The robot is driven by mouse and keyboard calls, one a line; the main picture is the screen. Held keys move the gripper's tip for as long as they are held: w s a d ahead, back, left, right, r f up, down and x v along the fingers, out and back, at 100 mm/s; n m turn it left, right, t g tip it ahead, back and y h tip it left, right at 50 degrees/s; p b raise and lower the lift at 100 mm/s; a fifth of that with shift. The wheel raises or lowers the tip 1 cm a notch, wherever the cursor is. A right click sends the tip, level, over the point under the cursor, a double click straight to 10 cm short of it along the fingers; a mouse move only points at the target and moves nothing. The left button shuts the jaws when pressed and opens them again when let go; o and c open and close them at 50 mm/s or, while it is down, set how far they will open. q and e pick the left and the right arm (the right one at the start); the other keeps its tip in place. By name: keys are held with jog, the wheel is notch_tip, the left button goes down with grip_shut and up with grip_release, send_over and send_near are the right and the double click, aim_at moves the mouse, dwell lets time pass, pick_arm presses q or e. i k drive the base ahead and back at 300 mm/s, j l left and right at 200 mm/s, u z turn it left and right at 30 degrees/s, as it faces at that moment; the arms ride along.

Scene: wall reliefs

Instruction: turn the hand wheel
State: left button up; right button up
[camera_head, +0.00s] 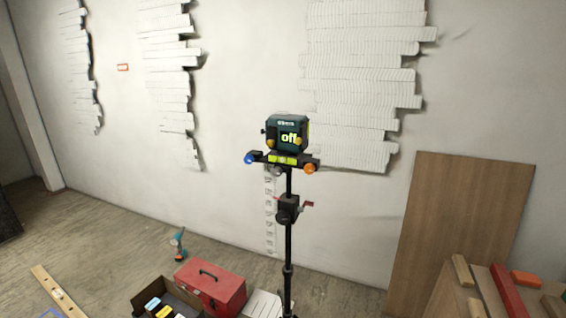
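A dark green device (287,135) with a lit display reading "off" stands on a black tripod pole (288,240) near the middle of the head view. Under it is a bar with a blue knob (250,159) at the left end, an orange knob (309,168) at the right end and a grey knob (278,171) between them. A dark clamp (288,208) with a small red handle (307,205) sits lower on the pole. I cannot tell which of these parts is the hand wheel. Neither of my grippers is in view.
A red toolbox (212,286) and an open box of coloured items (165,305) are on the floor left of the pole. A cordless drill (178,245) stands behind. A wooden board (460,235) leans at the right, beside wood blocks (508,291). White reliefs (362,80) cover the wall.

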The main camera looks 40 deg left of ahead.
aim_at(282, 218)
jog(key=u, duration=1.05)
